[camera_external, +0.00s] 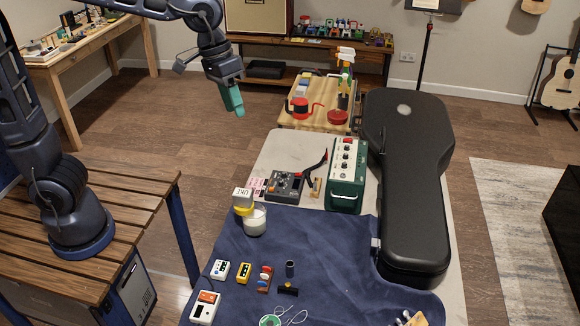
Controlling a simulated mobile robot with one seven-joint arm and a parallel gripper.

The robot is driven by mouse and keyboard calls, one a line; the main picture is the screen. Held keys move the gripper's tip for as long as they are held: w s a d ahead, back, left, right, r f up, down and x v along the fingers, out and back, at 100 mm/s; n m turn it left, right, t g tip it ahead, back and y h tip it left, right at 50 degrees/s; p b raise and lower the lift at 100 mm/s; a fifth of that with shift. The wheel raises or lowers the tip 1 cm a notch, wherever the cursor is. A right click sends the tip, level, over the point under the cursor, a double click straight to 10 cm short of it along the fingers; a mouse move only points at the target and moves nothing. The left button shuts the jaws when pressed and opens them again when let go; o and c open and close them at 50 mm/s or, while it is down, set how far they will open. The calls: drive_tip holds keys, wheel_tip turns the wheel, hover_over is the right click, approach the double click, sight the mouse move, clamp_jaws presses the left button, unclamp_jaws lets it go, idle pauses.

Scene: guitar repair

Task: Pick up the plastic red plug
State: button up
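I cannot surely make out the plastic red plug. A small red piece with blue and white parts (265,279) lies on the blue cloth, too small to identify. On the wooden board at the back are a red object with a curved loop (300,107) and a round red object (338,117). My gripper (238,112) hangs in the air over the floor, left of that board, its teal fingers pointing down. Nothing shows in it. The fingers overlap in this view, so their gap is hidden.
A black guitar case (412,190) lies along the table's right side. A green amplifier-like box (347,176), a dark device (285,187) and a white cup (255,221) stand on the table. The blue cloth (335,258) has free room at its middle.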

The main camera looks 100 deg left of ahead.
drive_tip(key=w+a+f+n, duration=0.3)
drive_tip(key=w+a, duration=0.3)
drive_tip(key=a, duration=0.1)
drive_tip(key=w+a+f+n, duration=0.2)
drive_tip(key=w+a+f, duration=0.1)
drive_tip(key=w+a, duration=0.3)
drive_tip(key=n+h, duration=0.3)
drive_tip(key=n, duration=0.9)
hover_over(326, 159)
drive_tip(key=s+a, duration=0.2)
drive_tip(key=a, duration=0.2)
wheel_tip(326, 159, down, 34)
drive_tip(key=x, duration=0.9)
drive_tip(key=shift+d+f, duration=0.2)
drive_tip(key=shift+f, duration=0.2)
drive_tip(key=shift+c, duration=0.5)
clamp_jaws()
